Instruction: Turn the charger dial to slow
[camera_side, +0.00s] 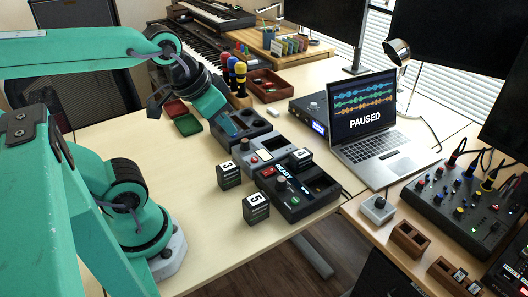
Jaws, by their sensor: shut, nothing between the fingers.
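A black box with a READY display (283,172), which looks like the charger, stands on the table right of centre. A grey knob (280,183), which looks like its dial, stands on its near left part; its setting is too small to read. A block marked 4 (301,158) sits at the box's far edge. Blocks marked 3 (228,176) and 5 (256,208) stand on the table to its left and front. My gripper (222,115) is shut and empty, pointing down over the dark blue box, up and left of the charger. Its tips are hard to make out.
A grey box (269,151) and a dark blue box (246,124) stand in a row behind the charger. A laptop (378,140) reading PAUSED stands to the right. Small red and green trays (187,125) lie left.

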